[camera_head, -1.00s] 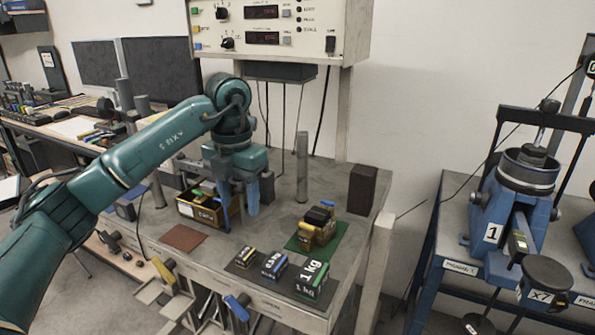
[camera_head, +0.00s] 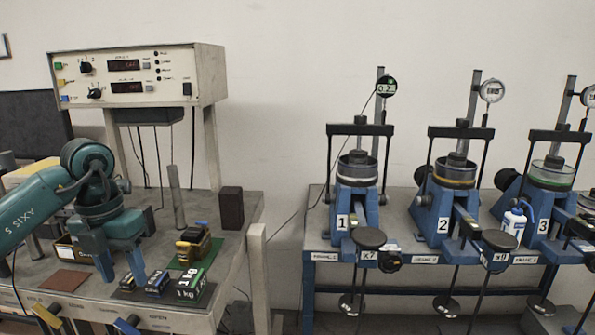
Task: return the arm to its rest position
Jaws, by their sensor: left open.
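My left arm, teal, comes in from the left edge. My right gripper is not in view.
A control box (camera_head: 140,75) stands behind. Blue numbered presses (camera_head: 355,200) stand right.

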